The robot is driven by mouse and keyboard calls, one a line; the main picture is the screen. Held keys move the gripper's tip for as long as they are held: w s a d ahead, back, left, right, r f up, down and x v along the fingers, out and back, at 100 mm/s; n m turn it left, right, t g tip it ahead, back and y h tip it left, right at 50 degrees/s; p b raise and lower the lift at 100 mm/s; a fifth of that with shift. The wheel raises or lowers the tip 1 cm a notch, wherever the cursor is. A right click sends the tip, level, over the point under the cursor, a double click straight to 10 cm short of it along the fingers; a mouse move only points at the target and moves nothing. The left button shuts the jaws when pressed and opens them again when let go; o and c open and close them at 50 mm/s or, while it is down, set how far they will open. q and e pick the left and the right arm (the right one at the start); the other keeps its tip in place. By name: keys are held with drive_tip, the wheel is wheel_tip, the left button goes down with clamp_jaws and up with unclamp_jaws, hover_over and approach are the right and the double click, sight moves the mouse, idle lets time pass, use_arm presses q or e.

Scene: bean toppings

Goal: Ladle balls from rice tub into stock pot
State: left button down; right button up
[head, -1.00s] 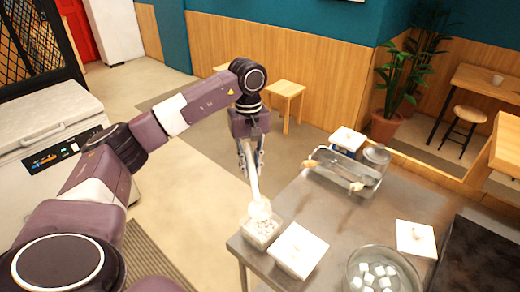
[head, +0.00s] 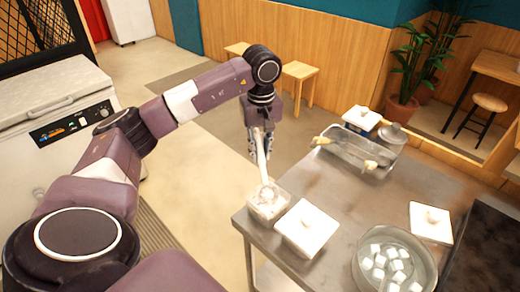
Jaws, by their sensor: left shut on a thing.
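My left gripper (head: 262,148) is shut on the pale handle of a ladle (head: 262,170), above the near left corner of the steel table. The ladle hangs down almost upright, with its bowl at the mouth of the small clear rice tub (head: 257,214). White contents show in the tub, but I cannot tell whether the bowl holds any balls. A wide round metal pot (head: 433,261) with several white cubes in it stands at the front right; it appears to be the stock pot. My right gripper is out of view.
A white-lidded tub (head: 307,228) stands just right of the rice tub. Another white-lidded container (head: 431,222) is near the pot. A metal tray (head: 340,153) with handled utensils lies at the back. The middle of the table (head: 362,200) is clear.

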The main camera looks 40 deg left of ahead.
sight(259, 162)
use_arm(q)
wheel_tip(259, 162, down, 2)
drive_tip(key=shift+f+b, duration=0.1)
drive_tip(key=shift+b, duration=0.45)
drive_tip(key=shift+w+a+f+g+h+b, duration=0.15)
drive_tip(key=shift+f+h, duration=0.1)
drive_tip(key=shift+f, duration=0.2)
drive_tip(key=shift+a+f+g+h+b, duration=0.15)
drive_tip(key=shift+f+h, duration=0.1)
drive_tip(key=shift+f, duration=0.15)
drive_tip(key=shift+f+g+h, duration=0.3)
drive_tip(key=shift+f+h, duration=0.1)
drive_tip(key=shift+f, duration=0.1)
